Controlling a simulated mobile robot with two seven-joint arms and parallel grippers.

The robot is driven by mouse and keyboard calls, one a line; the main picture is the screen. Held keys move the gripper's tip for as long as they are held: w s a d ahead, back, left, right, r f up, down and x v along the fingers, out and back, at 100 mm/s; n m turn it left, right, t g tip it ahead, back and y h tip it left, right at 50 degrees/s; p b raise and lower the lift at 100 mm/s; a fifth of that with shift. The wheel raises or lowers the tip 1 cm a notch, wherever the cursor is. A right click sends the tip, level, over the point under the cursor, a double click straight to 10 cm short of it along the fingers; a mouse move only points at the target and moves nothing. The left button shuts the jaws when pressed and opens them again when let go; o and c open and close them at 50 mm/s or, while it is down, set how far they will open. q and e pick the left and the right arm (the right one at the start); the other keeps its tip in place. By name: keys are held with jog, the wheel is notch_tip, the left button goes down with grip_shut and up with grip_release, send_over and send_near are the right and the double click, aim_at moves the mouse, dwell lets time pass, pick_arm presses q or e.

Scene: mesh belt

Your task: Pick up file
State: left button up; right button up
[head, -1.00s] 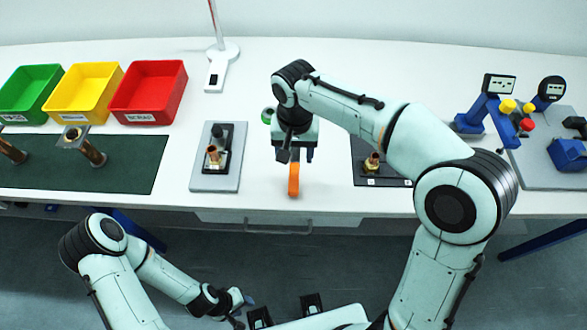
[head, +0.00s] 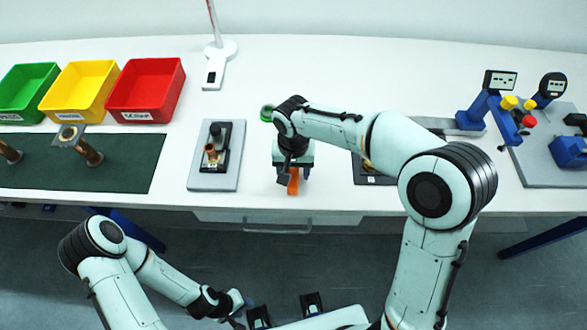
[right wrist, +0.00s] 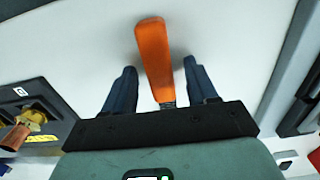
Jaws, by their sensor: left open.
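The file shows as an orange handle (head: 294,186) near the front edge of the white table in the head view. The handle also shows in the right wrist view (right wrist: 154,55), with a short dark piece of metal at its near end; the rest of the file is hidden. My right gripper (right wrist: 160,68) is open, with one finger on each side of the handle and a gap at both sides. In the head view my right gripper (head: 291,172) is over the handle and partly covers it. My left gripper (head: 243,304) is low, in front of the table, away from the file.
A grey plate (head: 213,182) with a dark fixture lies left of the file. A dark board (head: 368,178) lies to the right, partly behind my right arm. Green, yellow and red bins (head: 146,90) stand at the back left. Blue gauges (head: 490,100) stand at the right.

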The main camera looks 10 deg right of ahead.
grip_shut()
jog(key=shift+r, duration=0.15)
